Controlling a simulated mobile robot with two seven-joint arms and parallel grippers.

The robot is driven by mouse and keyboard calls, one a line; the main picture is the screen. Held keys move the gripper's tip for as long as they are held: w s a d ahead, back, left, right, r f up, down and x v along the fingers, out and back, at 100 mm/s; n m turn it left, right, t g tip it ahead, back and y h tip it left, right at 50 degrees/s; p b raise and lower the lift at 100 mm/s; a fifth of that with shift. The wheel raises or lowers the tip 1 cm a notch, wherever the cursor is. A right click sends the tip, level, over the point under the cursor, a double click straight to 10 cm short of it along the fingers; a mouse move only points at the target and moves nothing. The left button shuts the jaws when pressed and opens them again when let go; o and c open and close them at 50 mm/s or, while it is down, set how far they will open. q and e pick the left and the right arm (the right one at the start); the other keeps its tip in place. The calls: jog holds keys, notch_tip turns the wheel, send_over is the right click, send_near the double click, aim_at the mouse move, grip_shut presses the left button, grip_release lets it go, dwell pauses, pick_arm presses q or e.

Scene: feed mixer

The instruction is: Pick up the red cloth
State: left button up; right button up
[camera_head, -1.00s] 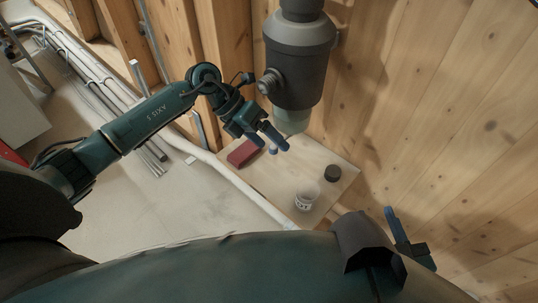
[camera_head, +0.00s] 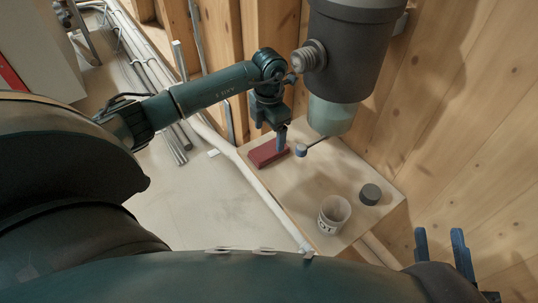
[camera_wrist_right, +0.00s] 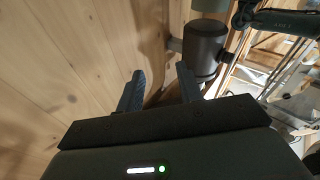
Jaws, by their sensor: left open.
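The red cloth (camera_head: 268,152) lies folded in a flat block on the far left part of the wooden board, in the head view.
The grey mixer (camera_head: 350,50) with a translucent lower part hangs just right of my left gripper. A white cup (camera_head: 334,214), a dark round lid (camera_head: 370,194) and a blue-ended tool (camera_head: 301,150) are on or over the board (camera_head: 290,190). A white pipe (camera_head: 250,180) runs along its left edge.

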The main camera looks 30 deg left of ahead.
aim_at(269, 149)
pick_arm(q)
notch_tip(269, 149, down, 6)
jog(key=b, duration=0.2)
jog(key=shift+a+f+b, duration=0.1)
jog(key=shift+b, duration=0.2)
jog(key=c, duration=1.1)
